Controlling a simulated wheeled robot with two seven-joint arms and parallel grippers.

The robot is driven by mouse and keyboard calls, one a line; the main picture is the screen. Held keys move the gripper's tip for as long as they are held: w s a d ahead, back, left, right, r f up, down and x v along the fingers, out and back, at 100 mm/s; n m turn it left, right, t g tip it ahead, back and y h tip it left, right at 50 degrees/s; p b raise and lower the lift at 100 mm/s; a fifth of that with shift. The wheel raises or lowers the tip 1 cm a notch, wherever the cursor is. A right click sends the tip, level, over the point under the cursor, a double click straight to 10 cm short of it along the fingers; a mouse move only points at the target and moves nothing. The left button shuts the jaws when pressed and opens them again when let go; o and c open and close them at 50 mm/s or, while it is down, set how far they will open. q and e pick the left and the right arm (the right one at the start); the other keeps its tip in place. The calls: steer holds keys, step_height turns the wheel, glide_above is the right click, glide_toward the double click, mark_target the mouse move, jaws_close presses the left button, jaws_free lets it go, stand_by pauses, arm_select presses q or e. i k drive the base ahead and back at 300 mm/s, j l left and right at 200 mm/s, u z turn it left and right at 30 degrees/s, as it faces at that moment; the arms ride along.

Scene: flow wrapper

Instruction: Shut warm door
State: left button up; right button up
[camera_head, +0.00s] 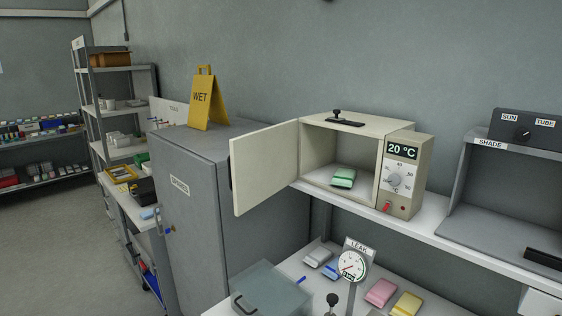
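The warm box (345,128) is a cream cabinet on a shelf. Its door (264,167) is hinged at the left and stands wide open, swung out to the left toward the grey locker. A green packet (343,178) lies inside on the floor of the box. A control panel (403,175) on the box's right side reads 20 °C and has a dial and a red switch. A black knob (337,114) on a dark plate is on top. Neither of my grippers is in view.
A grey locker (215,190) with a yellow WET sign (205,102) stands left of the door. Below are a clear-lidded box (270,291), a LEAK gauge (352,264) and coloured packets (381,292). A SHADE box (505,205) stands right.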

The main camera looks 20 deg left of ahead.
mark_target(262, 163)
steer(key=i+j+z, duration=0.35)
steer(key=j, duration=1.25)
steer(key=j+z, duration=0.4)
steer(key=j, duration=1.2)
steer(key=k, duration=0.1)
